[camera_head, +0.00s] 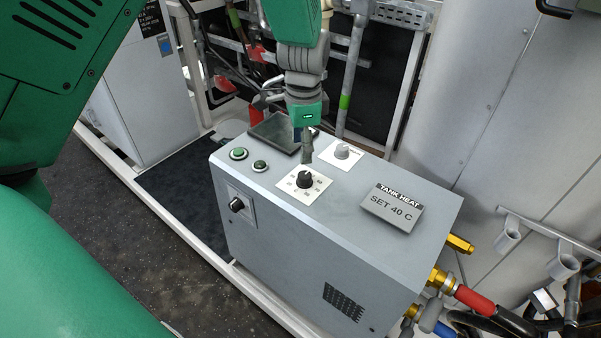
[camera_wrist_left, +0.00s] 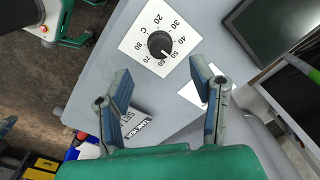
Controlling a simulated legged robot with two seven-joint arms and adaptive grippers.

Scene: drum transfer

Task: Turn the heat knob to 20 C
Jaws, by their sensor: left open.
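The heat knob (camera_head: 304,179) is black and round, on a white dial plate (camera_head: 318,192) on top of a grey cabinet (camera_head: 345,205). In the left wrist view the knob (camera_wrist_left: 160,44) sits on its dial, with marks from 20 to 80 and a C. Its pale pointer line seems to face the 50 to 60 side. My left gripper (camera_head: 307,156) is above the cabinet top, just behind the knob in the head view. In the wrist view its fingers (camera_wrist_left: 158,70) are spread and empty, with the knob beyond the gap. My right gripper is not in view.
A sign (camera_head: 392,208) on the cabinet reads TANK HEAT, SET 40 C. Green buttons (camera_head: 239,154), a front knob (camera_head: 237,204) and a dark panel (camera_head: 278,133) are nearby. Hoses (camera_head: 475,300) lie at right.

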